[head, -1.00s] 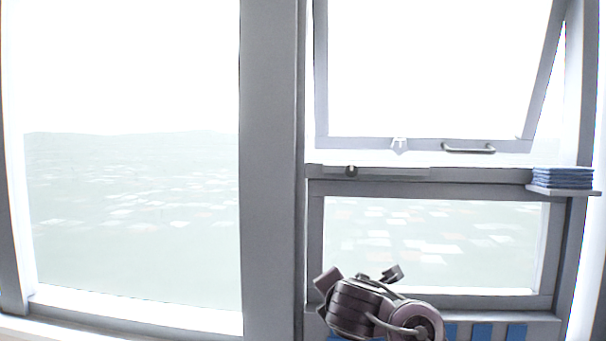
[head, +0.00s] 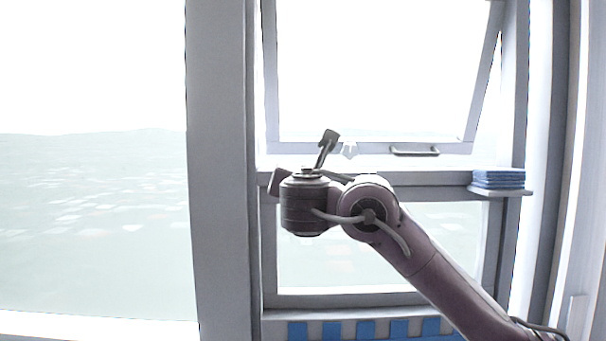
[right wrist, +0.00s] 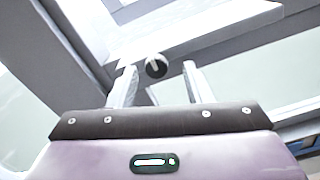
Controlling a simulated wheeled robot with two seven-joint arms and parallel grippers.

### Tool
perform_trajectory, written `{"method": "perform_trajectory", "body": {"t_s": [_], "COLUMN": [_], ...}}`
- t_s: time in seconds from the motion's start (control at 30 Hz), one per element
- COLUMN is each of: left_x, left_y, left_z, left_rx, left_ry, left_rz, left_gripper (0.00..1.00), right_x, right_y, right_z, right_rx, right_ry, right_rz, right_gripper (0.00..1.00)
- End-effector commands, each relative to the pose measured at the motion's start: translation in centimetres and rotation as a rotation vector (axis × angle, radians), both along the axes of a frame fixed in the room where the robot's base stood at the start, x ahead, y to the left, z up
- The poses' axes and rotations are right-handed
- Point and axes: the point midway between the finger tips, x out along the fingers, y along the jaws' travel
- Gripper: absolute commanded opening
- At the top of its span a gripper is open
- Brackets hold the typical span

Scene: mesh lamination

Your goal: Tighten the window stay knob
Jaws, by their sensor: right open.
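The dark round knob (right wrist: 156,66) with a pale bar mark shows in the right wrist view, on the pale window frame ahead, between and just beyond my fingertips. My right gripper (right wrist: 158,82) is open and empty, with one finger on each side of the knob in that view; I see no contact. In the head view my right gripper (head: 304,160) is at the sill below the tilted-open window sash (head: 380,147), and it hides the knob there. My left gripper is not in view.
A dark bar handle (head: 414,152) and a white catch (head: 349,150) are on the sash's lower rail. A stack of blue cloths (head: 498,178) sits on the ledge at right. Blue squares (head: 365,329) line the wall below. A thick post (head: 222,180) stands left of the gripper.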

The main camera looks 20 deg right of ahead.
Motion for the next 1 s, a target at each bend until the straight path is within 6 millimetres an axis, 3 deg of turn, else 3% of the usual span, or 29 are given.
{"method": "perform_trajectory", "body": {"t_s": [0.2, 0.53, 0.87, 1.0], "left_x": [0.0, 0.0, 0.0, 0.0], "left_y": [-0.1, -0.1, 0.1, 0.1], "left_z": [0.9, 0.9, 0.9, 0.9], "left_rx": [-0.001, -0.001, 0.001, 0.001], "left_ry": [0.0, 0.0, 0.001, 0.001], "left_rz": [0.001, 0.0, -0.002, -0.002], "left_gripper": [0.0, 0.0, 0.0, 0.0], "right_x": [1.7, 2.0, 2.0, 2.0], "right_y": [-0.4, -0.5, -0.5, -0.5], "right_z": [0.1, 0.0, 0.0, 0.0], "right_rx": [-0.001, 0.0, 0.0, 0.003], "right_ry": [0.0, -0.001, -0.001, -0.002], "right_rz": [0.001, 0.002, 0.002, 0.003], "right_gripper": [0.46, 0.46, 0.04, 0.01]}}
